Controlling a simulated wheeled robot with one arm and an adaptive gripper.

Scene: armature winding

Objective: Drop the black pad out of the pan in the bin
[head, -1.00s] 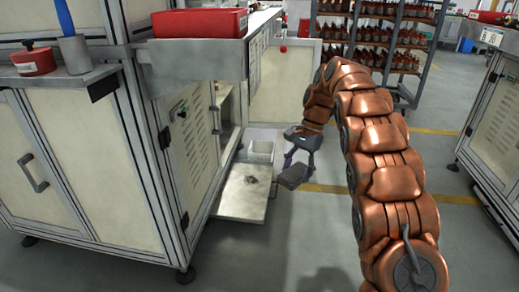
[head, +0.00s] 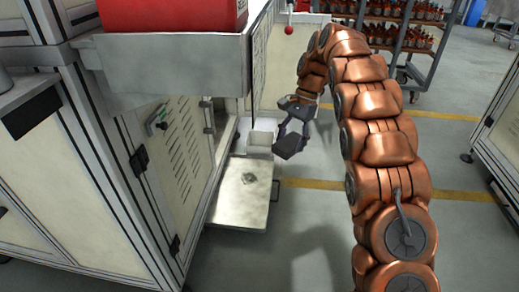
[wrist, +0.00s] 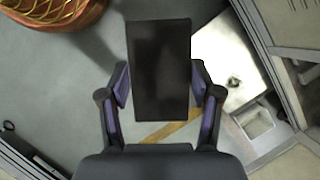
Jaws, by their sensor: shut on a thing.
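My gripper (head: 296,122) is shut on the black pad (head: 288,147), a flat dark slab. In the wrist view the pad (wrist: 160,70) sits between the two fingers of my gripper (wrist: 160,92) and hides the floor behind it. The pan (head: 240,212), a flat pale metal tray, sticks out low from the open cabinet; it also shows in the wrist view (wrist: 218,48). A small grey lump lies on it. The bin (head: 262,137), a small white open box, stands just behind the pan; it also shows in the wrist view (wrist: 258,121). In the head view the pad is right of the bin.
The machine cabinet (head: 50,215) with its open door stands on the left, with a red box (head: 170,14) on a ledge above. A rack (head: 405,45) of copper-coloured parts stands at the back. Another cabinet (head: 503,140) is at the right edge. The floor between is clear.

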